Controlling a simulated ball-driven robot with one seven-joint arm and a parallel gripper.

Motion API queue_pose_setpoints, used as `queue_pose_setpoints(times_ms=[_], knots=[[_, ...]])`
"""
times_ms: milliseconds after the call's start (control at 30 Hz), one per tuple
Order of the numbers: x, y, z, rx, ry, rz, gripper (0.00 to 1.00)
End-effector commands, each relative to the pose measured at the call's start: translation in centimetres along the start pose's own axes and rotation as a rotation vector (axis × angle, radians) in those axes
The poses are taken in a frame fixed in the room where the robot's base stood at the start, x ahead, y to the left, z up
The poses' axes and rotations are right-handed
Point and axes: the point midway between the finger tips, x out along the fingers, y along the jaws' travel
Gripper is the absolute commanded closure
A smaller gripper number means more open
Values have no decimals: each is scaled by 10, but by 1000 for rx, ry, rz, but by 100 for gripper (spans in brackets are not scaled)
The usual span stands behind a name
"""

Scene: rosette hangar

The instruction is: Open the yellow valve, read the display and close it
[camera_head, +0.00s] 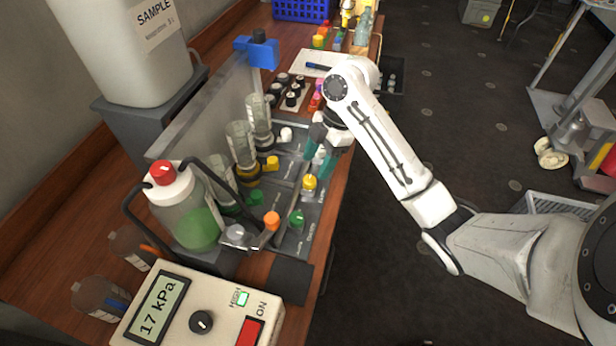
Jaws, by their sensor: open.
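A yellow valve knob (309,182) stands on the dark valve panel (290,180), at the panel's right side. A second yellow knob (272,162) sits further left, near a glass tube. My gripper (318,163) points down with its teal fingers apart and empty, close above and behind the right yellow knob. I cannot tell whether the fingers touch it. The display (160,308) on the beige meter at the lower left reads 17 kPa.
Orange (271,220) and green (297,217) knobs stand in front of the yellow one. A bottle with green liquid (186,212) and several glass tubes (243,148) stand to the left. The meter has a red switch (250,332). Open floor lies right of the bench.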

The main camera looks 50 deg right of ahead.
Motion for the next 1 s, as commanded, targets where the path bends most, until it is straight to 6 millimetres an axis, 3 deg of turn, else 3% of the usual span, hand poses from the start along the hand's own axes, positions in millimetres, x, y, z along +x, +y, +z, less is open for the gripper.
queue_pose_setpoints(times_ms=[33, 233, 700, 1000], knots=[[14, 0, 0, -1, 4, -2, 40], [41, 0, 0, 0, 2, 0, 40], [51, 0, 0, 1, 0, 2, 40], [51, 0, 0, 1, 0, 2, 68]])
